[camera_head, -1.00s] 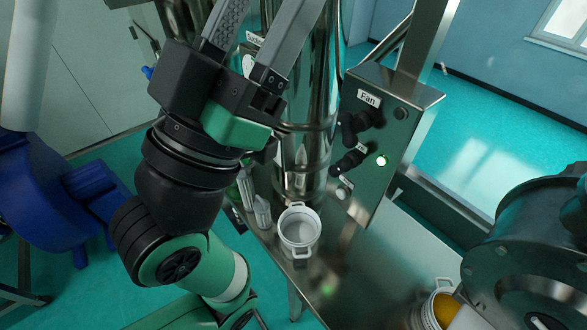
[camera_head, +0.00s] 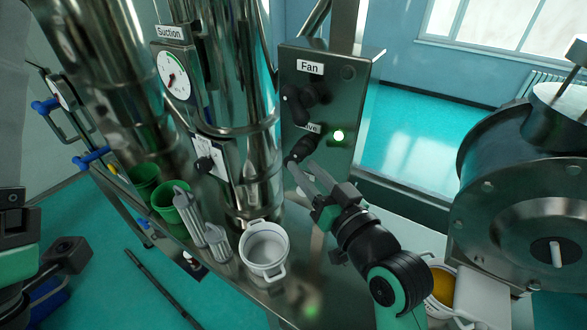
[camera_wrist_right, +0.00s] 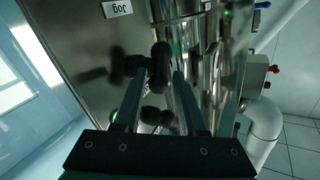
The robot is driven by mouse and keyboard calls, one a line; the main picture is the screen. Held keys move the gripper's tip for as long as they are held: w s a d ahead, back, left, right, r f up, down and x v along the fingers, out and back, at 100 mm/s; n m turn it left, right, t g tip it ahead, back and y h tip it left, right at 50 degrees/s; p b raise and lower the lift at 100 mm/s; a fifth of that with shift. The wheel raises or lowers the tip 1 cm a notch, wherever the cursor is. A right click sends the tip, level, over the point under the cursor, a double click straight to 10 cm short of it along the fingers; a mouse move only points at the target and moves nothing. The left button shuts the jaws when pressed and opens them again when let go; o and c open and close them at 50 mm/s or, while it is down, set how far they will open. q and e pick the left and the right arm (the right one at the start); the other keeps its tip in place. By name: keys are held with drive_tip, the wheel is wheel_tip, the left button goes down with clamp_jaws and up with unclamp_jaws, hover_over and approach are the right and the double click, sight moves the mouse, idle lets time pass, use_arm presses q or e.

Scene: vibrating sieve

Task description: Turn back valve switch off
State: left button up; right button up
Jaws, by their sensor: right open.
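A grey metal control panel (camera_head: 330,75) carries a Fan label (camera_head: 310,67) with a black switch (camera_head: 297,105) under it. Below is a partly covered label ending in "lve", the black valve switch (camera_head: 303,148) and a lit green light (camera_head: 338,136). My right gripper (camera_head: 299,163) is open, its fingers pointing at the valve switch. In the right wrist view, a black knob (camera_wrist_right: 160,65) shows between the fingertips (camera_wrist_right: 158,76); I cannot tell whether they touch it. My left gripper (camera_head: 60,255) is cut off at the left edge, its jaw opening unclear.
A white pot (camera_head: 264,250), two grey scoop-like items (camera_head: 190,215) and green cups (camera_head: 168,203) stand on the metal bench. A shiny column with a Suction gauge (camera_head: 173,78) stands left of the panel. A large steel drum (camera_head: 520,170) is at right.

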sight(299, 160)
drive_tip(key=x, duration=0.5)
drive_tip(key=shift+r, duration=0.1)
drive_tip(key=shift+c, duration=0.3)
clamp_jaws()
